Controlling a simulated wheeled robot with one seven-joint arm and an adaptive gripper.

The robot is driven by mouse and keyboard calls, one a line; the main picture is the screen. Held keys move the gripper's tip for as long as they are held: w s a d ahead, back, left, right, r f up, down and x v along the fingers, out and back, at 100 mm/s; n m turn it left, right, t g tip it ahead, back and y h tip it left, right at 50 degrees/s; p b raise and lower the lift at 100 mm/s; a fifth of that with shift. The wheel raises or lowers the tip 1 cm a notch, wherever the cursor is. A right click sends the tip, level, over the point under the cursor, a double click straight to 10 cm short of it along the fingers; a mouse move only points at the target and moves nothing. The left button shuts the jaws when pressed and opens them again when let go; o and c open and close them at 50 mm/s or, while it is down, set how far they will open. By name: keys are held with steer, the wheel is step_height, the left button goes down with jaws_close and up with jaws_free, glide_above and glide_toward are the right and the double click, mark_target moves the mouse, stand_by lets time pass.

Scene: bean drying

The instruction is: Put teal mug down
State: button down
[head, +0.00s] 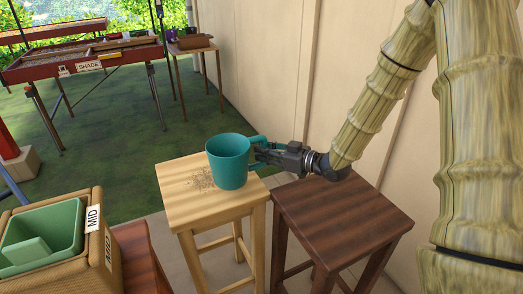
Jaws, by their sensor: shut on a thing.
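The teal mug (229,163) is upright over the light wooden stool (190,214), near the middle of its top. I cannot tell whether its base touches the stool top. Its handle points right, toward my arm. My gripper (262,152) is at the mug's right side, shut on the handle. The fingertips are partly hidden around the handle.
A dark brown stool (345,215) stands just right of the light one, its top bare. A wooden box labelled MID (101,240) with a green bin (40,238) is at lower left. Brown specks (200,178) lie left of the mug. A wall (290,70) rises behind.

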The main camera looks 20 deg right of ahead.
steer(key=w+d+f, duration=0.3)
steer(key=w+f, duration=0.1)
steer(key=w, duration=0.3)
steer(key=shift+w, duration=0.2)
steer(key=shift+f, duration=0.25)
steer(key=c, duration=1.3)
jaws_free()
steer(key=shift+c, duration=0.2)
steer(key=v, duration=1.2)
steer(key=shift+r, duration=0.1)
